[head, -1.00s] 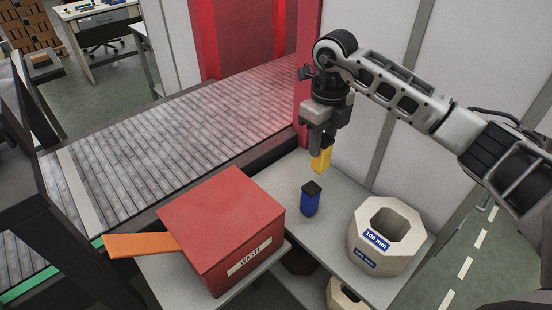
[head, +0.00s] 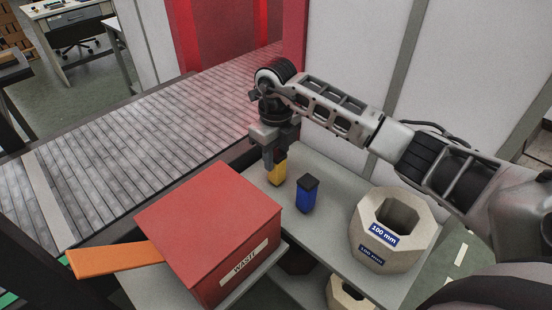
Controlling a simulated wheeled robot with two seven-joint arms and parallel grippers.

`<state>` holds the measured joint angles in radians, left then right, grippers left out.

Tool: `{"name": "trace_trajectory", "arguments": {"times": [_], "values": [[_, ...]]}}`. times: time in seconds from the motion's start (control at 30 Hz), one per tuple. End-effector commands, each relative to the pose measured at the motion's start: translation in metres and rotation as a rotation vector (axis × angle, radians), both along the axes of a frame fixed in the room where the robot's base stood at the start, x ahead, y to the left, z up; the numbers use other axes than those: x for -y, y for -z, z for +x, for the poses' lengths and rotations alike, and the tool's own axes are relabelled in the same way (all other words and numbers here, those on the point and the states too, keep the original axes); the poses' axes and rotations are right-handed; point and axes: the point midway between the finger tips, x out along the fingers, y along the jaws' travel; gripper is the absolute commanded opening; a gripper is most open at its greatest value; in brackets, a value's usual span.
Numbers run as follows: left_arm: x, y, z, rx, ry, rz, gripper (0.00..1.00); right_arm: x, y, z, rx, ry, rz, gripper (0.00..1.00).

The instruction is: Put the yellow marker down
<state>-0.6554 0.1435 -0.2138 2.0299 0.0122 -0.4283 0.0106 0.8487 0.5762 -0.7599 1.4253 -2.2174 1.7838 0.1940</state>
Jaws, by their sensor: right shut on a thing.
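The yellow marker (head: 277,174) is a small yellow block, upright between the fingers of my right gripper (head: 274,162). The gripper is shut on its upper part and points down. The marker's lower end is at or just above the grey shelf (head: 323,236); I cannot tell whether it touches. It is behind and left of a blue marker (head: 307,197) with a dark top, with a small gap between them. My left gripper is not in view.
A red waste box (head: 210,225) with an orange flap (head: 115,260) stands at the front left. A pale octagonal ring block (head: 390,262) labelled 100 mm is on the right of the shelf. A roller conveyor (head: 130,140) runs behind. Bare shelf lies between the blue marker and the ring block.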

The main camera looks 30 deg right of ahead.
Motion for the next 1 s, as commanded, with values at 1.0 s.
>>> {"name": "trace_trajectory", "arguments": {"times": [1.0], "values": [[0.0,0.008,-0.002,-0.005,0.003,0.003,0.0,0.001,-0.057,0.001,0.007,-0.002,-0.002,0.54]]}}
